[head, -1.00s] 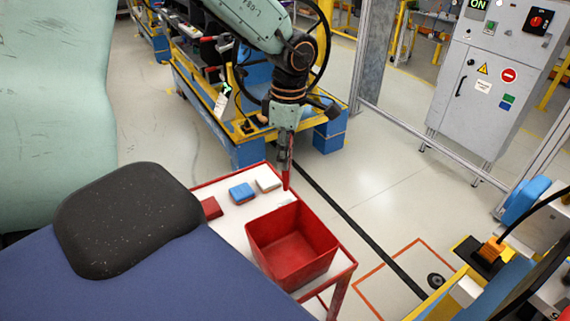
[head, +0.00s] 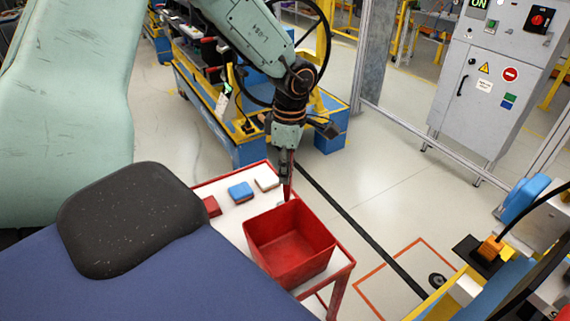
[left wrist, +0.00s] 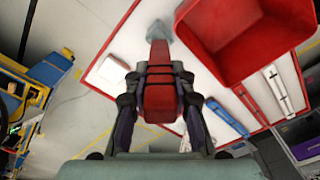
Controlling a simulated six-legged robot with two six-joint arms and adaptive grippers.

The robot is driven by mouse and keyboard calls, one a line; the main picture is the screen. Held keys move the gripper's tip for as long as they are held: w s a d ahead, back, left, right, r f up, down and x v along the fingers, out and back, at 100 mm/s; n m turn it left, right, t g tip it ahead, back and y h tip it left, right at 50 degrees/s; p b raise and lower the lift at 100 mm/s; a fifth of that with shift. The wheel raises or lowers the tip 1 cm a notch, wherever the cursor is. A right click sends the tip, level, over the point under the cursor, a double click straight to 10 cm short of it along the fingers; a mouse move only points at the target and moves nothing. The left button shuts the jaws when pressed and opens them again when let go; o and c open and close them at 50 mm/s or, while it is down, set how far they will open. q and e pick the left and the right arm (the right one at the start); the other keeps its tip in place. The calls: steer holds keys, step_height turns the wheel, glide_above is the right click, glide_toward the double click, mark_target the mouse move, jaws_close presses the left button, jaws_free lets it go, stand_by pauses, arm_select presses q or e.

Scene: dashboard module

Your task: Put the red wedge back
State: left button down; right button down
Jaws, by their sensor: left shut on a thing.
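My left gripper (head: 286,172) points down over the far edge of the red-rimmed white table (head: 226,228). In the left wrist view its fingers (left wrist: 160,90) are shut on a long red wedge (left wrist: 160,92), which reaches ahead of them towards the white table top. In the head view the red wedge (head: 287,192) shows as a thin red strip below the fingers, beside the far edge of the red bin (head: 290,262). I cannot tell whether its tip touches the table. My right gripper is not in view.
A red block (head: 211,207), a blue block (head: 240,192) and a white block (head: 266,183) lie left of the bin. In the left wrist view a blue tool (left wrist: 228,118) and slim red and white pieces lie beside the bin. A yellow-blue cart (head: 245,150) stands behind.

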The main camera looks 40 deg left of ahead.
arm_select(q)
steer(key=shift+d, duration=0.1)
steer(key=c, duration=1.5)
jaws_free()
steer(key=o, duration=0.4)
steer(key=shift+s+a, duration=0.2)
steer(key=shift+a, duration=0.35)
steer(key=shift+c, duration=0.2)
steer(key=shift+w+d+r, duration=0.1)
steer(key=shift+w+d, duration=0.1)
steer(key=shift+d, duration=0.25)
steer(key=shift+r, duration=0.35)
step_height(320, 180, up, 12)
steer(key=shift+w+d+f+p, duration=0.15)
steer(key=shift+f+p, duration=0.05)
steer(key=shift+p, duration=0.1)
steer(key=shift+a+r, duration=0.3)
steer(key=shift+r, duration=0.05)
steer(key=shift+d, duration=0.1)
